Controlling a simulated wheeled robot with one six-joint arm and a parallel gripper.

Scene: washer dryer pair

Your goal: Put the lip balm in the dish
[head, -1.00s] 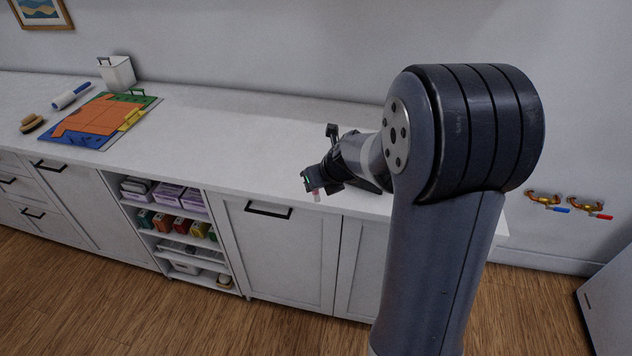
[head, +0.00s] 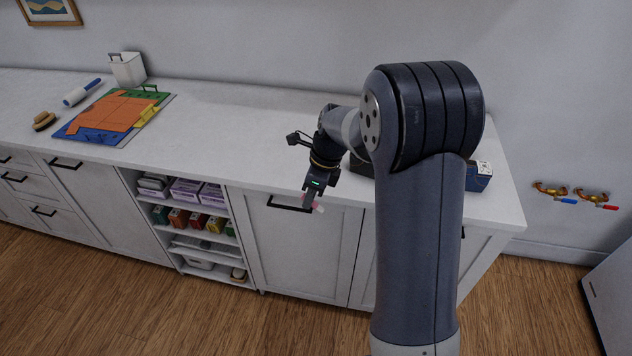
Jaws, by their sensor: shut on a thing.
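My gripper (head: 311,198) is at the counter's front edge, above the cabinet door. It points down and is shut on a small pink and white thing, which looks like the lip balm (head: 318,207). The lip balm sticks out at the fingertips, tilted, in front of the cabinet front. I cannot make out a dish in view; my arm hides part of the counter's right end.
On the counter (head: 240,140), a dark box (head: 481,177) is partly hidden behind my arm. At the left are a colourful board (head: 108,113), a brush (head: 45,120), a lint roller (head: 82,93) and a white bin (head: 128,68). The counter's middle is clear.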

